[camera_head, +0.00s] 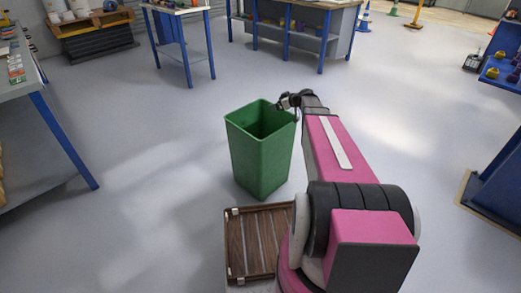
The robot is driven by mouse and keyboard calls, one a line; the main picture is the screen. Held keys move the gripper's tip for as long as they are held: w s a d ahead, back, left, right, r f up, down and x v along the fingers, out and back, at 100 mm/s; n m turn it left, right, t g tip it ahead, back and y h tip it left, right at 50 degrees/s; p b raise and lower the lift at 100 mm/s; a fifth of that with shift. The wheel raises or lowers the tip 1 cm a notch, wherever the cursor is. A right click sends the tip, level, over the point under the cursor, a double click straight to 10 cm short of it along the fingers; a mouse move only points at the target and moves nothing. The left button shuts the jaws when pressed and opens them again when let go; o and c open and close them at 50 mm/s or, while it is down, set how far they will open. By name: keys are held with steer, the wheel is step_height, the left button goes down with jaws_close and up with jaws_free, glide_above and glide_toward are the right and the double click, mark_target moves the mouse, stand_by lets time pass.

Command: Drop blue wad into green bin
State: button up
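The green bin (260,160) stands upright on the grey floor, a little left of the middle, with its open top facing up. My arm reaches forward from the lower right, and my gripper (284,102) is at the bin's far right rim. The gripper is small and dark here, and I cannot tell whether its fingers are open or shut. I cannot make out the blue wad. The bin's inside is dark and its bottom is hidden.
A slatted wooden tray (232,245) is just in front of the bin, beside my arm's base. A workbench (62,135) stands at the left, and a small table (185,50) and a long bench (335,25) are behind. Open floor surrounds the bin.

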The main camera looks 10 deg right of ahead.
steer(key=shift+v, duration=1.65)
